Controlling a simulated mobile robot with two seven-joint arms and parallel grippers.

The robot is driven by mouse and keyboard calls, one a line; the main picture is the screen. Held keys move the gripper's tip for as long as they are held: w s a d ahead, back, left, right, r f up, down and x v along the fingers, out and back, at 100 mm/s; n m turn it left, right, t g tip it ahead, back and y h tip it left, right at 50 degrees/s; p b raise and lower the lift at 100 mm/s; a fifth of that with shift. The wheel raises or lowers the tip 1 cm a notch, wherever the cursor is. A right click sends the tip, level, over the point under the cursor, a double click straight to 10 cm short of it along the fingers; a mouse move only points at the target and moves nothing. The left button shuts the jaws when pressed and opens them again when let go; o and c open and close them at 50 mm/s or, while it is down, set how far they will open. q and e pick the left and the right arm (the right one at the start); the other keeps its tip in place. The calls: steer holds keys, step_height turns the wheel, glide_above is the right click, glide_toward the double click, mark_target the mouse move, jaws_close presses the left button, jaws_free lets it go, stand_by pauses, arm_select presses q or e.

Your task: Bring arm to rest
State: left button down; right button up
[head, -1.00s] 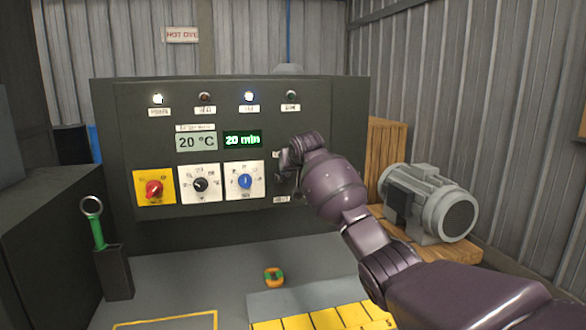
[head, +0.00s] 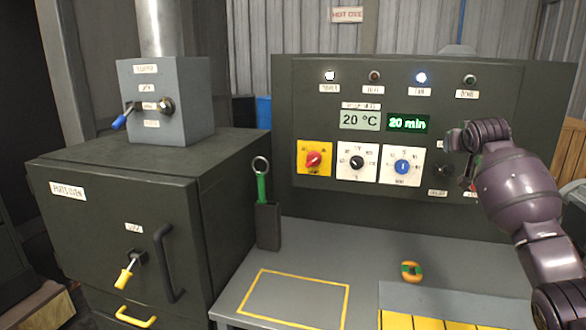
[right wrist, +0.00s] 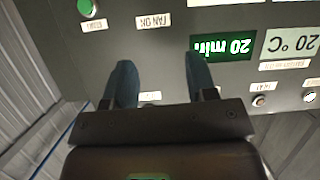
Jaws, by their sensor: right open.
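My right arm (head: 520,190) comes in from the right in the head view, with its wrist end in front of the right part of the dark control panel (head: 310,100). My right gripper (right wrist: 162,65) is open and empty in the right wrist view, its two dark fingers spread in front of the panel. The panel appears upside down there, with the 20 min display (right wrist: 221,47) beside one finger and a green button (right wrist: 87,8) at upper left. In the head view the fingertips are hidden behind the wrist. My left gripper is not in view.
A dark oven (head: 120,215) with a yellow-handled latch (head: 126,272) stands at left. On the grey bench, a holder (head: 268,228) carries a green-handled tool (head: 262,180). An orange-green ring (head: 411,271) lies near yellow blocks (head: 400,319). The yellow-outlined area (head: 290,300) is clear.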

steer(key=s+a+r+n+t+y, duration=0.1)
steer(key=a+r+n+t, duration=0.2)
steer(key=a, duration=0.5)
steer(key=s+a+f+n+t+y, duration=0.1)
steer(key=s+a+f, duration=0.25)
steer(key=f, duration=0.35)
steer(key=s+a+f+n+y, duration=0.1)
steer(key=s+a+f+y, duration=0.1)
steer(key=s+f, duration=0.35)
steer(key=s+a+f+n+t+y, duration=0.1)
steer(key=s+a+f+n, duration=0.15)
steer(key=f, duration=0.65)
steer(key=s+a+f+m+g, duration=0.1)
steer(key=s+f+m+g, duration=0.1)
steer(key=s+f, duration=1.3)
steer(key=s+a+f+m+g+h, duration=0.1)
steer(key=s+f+g, duration=0.3)
steer(key=s+f, duration=1)
steer(key=s+a+m, duration=0.1)
steer(key=s, duration=0.6)
steer(key=shift+s+f, duration=0.15)
steer(key=shift+f, duration=0.25)
